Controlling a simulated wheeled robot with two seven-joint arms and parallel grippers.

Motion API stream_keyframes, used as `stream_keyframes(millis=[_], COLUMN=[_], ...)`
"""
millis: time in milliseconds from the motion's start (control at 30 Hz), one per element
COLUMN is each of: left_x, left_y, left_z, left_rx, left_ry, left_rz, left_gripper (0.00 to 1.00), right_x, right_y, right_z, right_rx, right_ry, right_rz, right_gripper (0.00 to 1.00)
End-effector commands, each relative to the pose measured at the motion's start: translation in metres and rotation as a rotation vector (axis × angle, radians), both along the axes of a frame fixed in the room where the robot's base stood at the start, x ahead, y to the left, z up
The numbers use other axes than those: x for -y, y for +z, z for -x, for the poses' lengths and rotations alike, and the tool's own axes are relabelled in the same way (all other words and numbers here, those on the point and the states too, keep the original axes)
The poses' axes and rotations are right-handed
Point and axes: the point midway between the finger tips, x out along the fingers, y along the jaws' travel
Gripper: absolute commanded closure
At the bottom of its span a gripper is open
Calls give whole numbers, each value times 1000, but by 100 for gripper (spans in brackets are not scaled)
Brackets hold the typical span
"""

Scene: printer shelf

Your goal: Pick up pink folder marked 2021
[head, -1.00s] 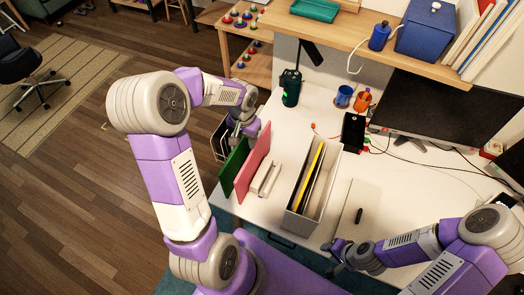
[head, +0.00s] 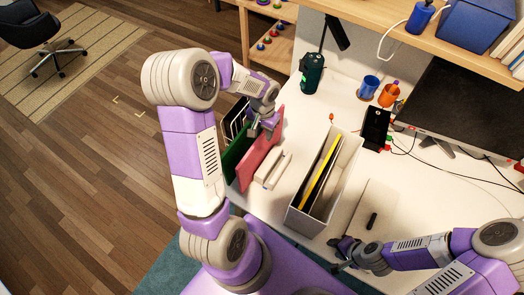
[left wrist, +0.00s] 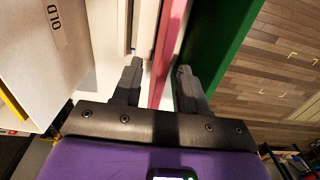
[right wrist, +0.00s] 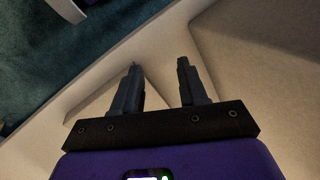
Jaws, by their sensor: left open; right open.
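The pink folder (head: 262,152) stands upright on the white desk, beside a green folder (head: 237,152) on its left. Its 2021 marking is not readable here. My left gripper (head: 264,124) is open at the upper edge of the pink folder. In the left wrist view the pink folder (left wrist: 166,45) runs between the two open fingers of the left gripper (left wrist: 158,82), with the green folder (left wrist: 218,40) to the right. My right gripper (head: 342,254) is open and empty at the desk's front edge; it also shows in the right wrist view (right wrist: 157,82).
A white object (head: 272,170) stands just right of the pink folder. A pale box (head: 302,222) with yellow and dark folders stands further right; its OLD label shows in the left wrist view. A green bottle (head: 312,72), cups and a monitor (head: 462,115) are behind. A shelf overhangs the back.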

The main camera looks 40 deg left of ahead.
Motion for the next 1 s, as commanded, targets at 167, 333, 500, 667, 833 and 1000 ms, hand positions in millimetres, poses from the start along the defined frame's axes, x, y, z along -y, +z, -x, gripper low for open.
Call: stream_keyframes(millis=[167, 333, 500, 667, 833, 1000], left_x=[-3, -3, -3, -3, -3, -3], left_y=[-29, -44, -45, -45, -45, -45], left_z=[3, 2, 2, 2, 2, 2], left_rx=[-4, -1, 0, 0, 1, 1], left_ry=[0, 0, 0, 0, 0, 0], left_rz=[1, 0, 0, 0, 0, 0], left_gripper=[57, 57, 57, 71, 97, 100], right_x=[0, 0, 0, 0, 0, 0], right_y=[0, -2, -2, -2, -2, -2], right_z=[0, 0, 0, 0, 0, 0], right_rx=[0, 0, 0, 0, 0, 0], right_ry=[0, 0, 0, 0, 0, 0], right_rz=[0, 0, 0, 0, 0, 0], right_gripper=[57, 57, 57, 57, 57, 57])
